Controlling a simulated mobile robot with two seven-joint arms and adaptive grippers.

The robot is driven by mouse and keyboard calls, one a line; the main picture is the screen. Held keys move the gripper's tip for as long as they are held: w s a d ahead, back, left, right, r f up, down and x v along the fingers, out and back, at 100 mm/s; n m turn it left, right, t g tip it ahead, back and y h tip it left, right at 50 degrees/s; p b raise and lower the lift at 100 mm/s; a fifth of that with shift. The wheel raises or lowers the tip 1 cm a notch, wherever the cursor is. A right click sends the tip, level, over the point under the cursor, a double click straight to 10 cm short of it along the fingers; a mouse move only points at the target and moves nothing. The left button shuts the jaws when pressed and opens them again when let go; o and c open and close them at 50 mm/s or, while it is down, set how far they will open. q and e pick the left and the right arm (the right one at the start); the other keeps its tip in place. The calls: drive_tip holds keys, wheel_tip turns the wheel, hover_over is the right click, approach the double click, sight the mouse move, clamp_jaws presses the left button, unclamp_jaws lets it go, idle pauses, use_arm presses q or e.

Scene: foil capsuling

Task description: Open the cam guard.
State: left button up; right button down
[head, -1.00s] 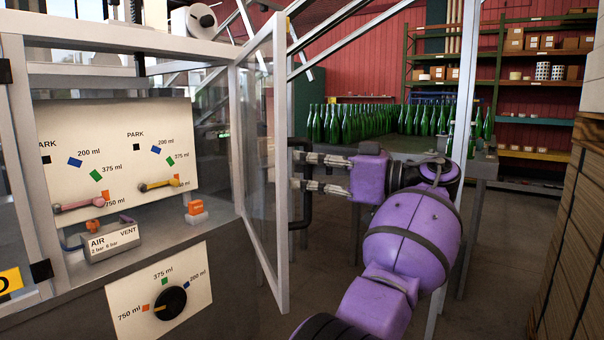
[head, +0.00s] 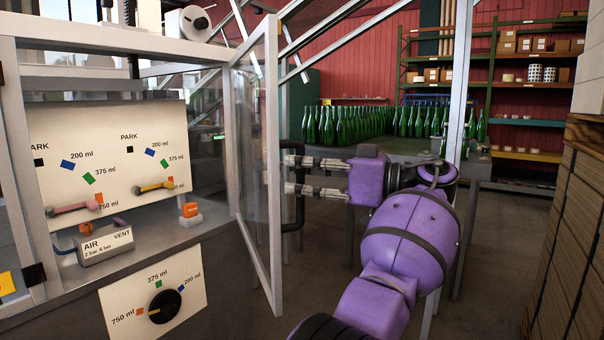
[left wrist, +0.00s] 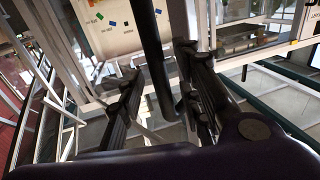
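The cam guard is a clear-paned, metal-framed door (head: 273,190) on the machine in the head view. It stands swung out from the machine front. A black bar handle (head: 299,208) is on its right side. My left gripper (head: 288,175) comes from the right with its two fingers apart, reaching to the handle and the door's edge. In the left wrist view, a black bar (left wrist: 153,50) runs between the open fingers (left wrist: 160,85); I cannot tell whether either finger touches it. My right gripper is not in view.
The machine front carries a white dial panel (head: 110,150), a lower knob (head: 164,306) and an air valve box (head: 105,246). Green bottles (head: 370,125) stand on a table behind my arm. Stacked boxes (head: 570,230) stand at the right. Open floor lies between.

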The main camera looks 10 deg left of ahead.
use_arm(q)
drive_tip(key=s+d, duration=0.1)
drive_tip(key=d, duration=0.6)
drive_tip(key=shift+s, duration=0.15)
